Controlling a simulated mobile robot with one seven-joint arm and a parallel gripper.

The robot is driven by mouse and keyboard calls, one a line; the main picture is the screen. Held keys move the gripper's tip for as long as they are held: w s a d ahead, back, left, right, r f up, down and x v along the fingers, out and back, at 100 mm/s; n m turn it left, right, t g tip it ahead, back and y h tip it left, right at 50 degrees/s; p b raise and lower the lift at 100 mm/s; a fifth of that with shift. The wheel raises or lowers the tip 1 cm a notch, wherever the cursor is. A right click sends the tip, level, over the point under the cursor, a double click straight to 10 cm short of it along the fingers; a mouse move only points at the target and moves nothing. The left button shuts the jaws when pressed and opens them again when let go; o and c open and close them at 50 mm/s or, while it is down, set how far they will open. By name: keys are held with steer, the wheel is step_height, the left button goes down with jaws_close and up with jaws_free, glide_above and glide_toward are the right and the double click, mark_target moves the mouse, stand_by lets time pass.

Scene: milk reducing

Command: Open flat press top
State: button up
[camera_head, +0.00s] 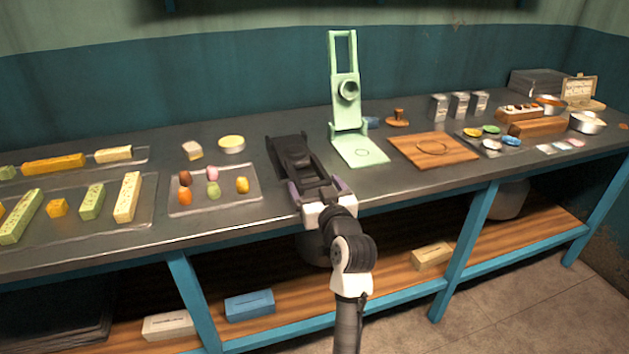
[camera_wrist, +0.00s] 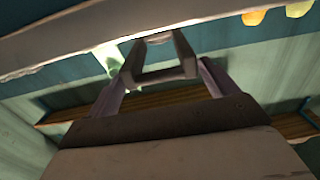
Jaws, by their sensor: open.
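The dark press (camera_head: 291,152) sits near the counter's front edge, with its top lying down over its base. Its loop-shaped handle points toward my arm and shows in the wrist view as a dark frame (camera_wrist: 161,75). My gripper (camera_head: 317,184) is open, its purple fingers on either side of the handle end. In the wrist view my gripper (camera_wrist: 163,66) also has one finger left and one right of the handle. I cannot tell whether either finger touches it.
A mint-green press (camera_head: 347,92) stands behind on the right with its top raised upright. A wooden board (camera_head: 462,152) lies right of it. A tray (camera_head: 178,206) with several coloured pieces is close on the left. The counter (camera_head: 240,222) has a front edge below my gripper.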

steer(key=shift+w+a, duration=0.2)
steer(key=shift+w, duration=0.45)
